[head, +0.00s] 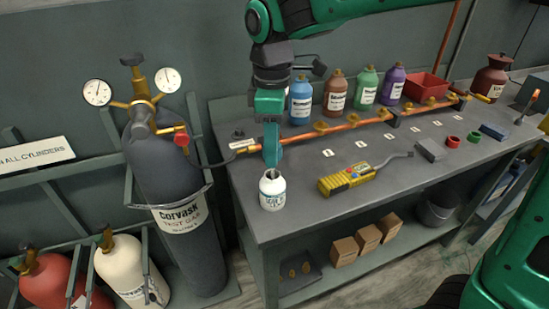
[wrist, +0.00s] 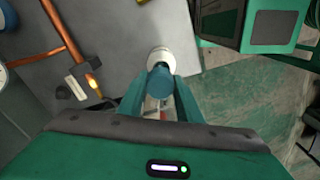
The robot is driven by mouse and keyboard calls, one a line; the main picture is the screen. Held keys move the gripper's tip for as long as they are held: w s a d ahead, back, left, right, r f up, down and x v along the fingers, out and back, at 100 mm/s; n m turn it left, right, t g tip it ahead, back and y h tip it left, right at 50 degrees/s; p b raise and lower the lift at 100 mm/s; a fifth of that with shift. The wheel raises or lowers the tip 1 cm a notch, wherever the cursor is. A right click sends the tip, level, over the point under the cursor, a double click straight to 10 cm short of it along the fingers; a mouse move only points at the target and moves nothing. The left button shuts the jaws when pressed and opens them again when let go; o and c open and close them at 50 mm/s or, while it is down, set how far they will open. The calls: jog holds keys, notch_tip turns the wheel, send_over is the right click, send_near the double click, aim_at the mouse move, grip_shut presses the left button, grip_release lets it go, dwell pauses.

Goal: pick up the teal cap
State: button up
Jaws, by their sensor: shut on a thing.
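The teal cap (wrist: 160,82) shows in the wrist view as a blue-teal round piece between the two fingers of my gripper (wrist: 160,98). My gripper is shut on it. A white bottle (head: 272,193) with a printed label stands upright on the grey bench (head: 310,205) near its left front edge. In the head view my gripper (head: 271,167) points straight down directly over the bottle's mouth, and its fingers hide most of the cap. The bottle's pale top (wrist: 161,56) lies just beyond the cap in the wrist view. I cannot tell whether cap and bottle still touch.
A yellow meter (head: 347,179) lies right of the bottle. A copper pipe (head: 350,124) with valves runs behind my gripper, with several coloured bottles behind it. A dark gas cylinder (head: 170,190) stands left.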

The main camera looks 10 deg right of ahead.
notch_tip(320, 180, up, 13)
jog(key=shift+r, duration=0.15)
